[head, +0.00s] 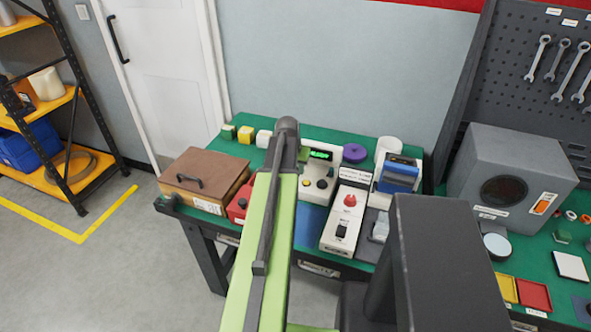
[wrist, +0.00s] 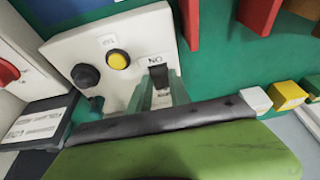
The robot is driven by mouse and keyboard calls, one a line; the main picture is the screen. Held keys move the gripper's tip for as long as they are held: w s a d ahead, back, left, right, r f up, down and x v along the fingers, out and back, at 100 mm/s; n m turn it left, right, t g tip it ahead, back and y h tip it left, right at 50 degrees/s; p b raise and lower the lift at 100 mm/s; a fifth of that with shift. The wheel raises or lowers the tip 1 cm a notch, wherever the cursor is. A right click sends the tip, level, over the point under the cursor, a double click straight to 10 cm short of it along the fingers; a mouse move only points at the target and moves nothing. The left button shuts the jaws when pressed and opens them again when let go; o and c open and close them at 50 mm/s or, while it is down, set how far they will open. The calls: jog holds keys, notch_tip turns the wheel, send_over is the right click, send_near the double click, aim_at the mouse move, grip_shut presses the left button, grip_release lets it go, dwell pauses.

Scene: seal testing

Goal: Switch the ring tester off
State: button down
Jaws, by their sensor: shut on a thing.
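A pale tester panel (wrist: 110,45) fills the upper left of the wrist view, turned upside down. It carries a black knob (wrist: 86,77), a yellow button (wrist: 117,60) and a black switch lever (wrist: 158,75) beside an "ON" label. My gripper (wrist: 160,88) is at this switch, its greenish fingers on either side, shut on the lever. In the head view the same tester (head: 318,178) shows a lit green display, partly hidden by my arm. The device's name is not legible.
Left of the tester are a red box (head: 238,206) and a brown lidded box (head: 203,177). Right of it stands a white box (head: 346,215) with a red button and black switch. Small cubes (head: 245,135) sit behind. A grey speaker-like unit (head: 510,180) stands farther right.

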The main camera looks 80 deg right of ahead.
jog(key=shift+d+r+y+p, duration=0.2)
jog(key=shift+d+y+p, duration=0.25)
jog(key=shift+y, duration=0.45)
jog(key=shift+f+t+y, duration=0.1)
jog(key=shift+t+y, duration=0.2)
jog(key=shift+a, duration=0.1)
jog(key=c, duration=1.2)
grip_release()
jog(key=shift+w, duration=0.1)
notch_tip(320, 180, up, 17)
jog(key=a+p, duration=0.2)
jog(key=p, duration=1.5)
jog(key=shift+w+a, duration=0.15)
